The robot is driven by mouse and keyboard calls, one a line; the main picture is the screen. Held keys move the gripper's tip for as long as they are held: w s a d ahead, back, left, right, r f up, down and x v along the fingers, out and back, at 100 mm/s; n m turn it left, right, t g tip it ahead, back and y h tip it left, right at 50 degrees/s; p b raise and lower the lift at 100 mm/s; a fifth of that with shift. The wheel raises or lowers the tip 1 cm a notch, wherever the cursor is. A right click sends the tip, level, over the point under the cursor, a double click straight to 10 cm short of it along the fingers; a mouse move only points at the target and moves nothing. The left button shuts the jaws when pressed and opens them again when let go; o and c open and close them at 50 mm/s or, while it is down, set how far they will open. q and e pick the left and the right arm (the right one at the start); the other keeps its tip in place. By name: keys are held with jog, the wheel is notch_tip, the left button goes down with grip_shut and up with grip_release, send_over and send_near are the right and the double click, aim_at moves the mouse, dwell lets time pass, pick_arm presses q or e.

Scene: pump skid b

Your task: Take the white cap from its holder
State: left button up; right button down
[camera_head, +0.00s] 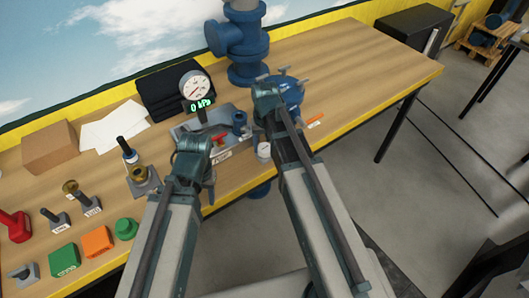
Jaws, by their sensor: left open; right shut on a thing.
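A small white round piece (264,150), which looks like the white cap, shows near the table's front edge, just left of my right arm. Its holder cannot be made out clearly. My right gripper (267,91) is at the blue flanged part with studs (289,93), beyond the white piece. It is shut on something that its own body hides. My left gripper (194,145) is open over the front left of the grey pump plate, left of the white piece and apart from it. Its fingertips are hard to see.
A gauge (195,86) with a green display and a blue pipe column (245,50) stand behind. A cardboard box (50,147), coloured blocks (97,241) and small tool stands (140,178) are at left. The table's right side (365,65) is clear.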

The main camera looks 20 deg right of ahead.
jog(key=shift+r, duration=0.15)
jog(key=shift+r+p, duration=1)
jog(key=shift+p, duration=0.1)
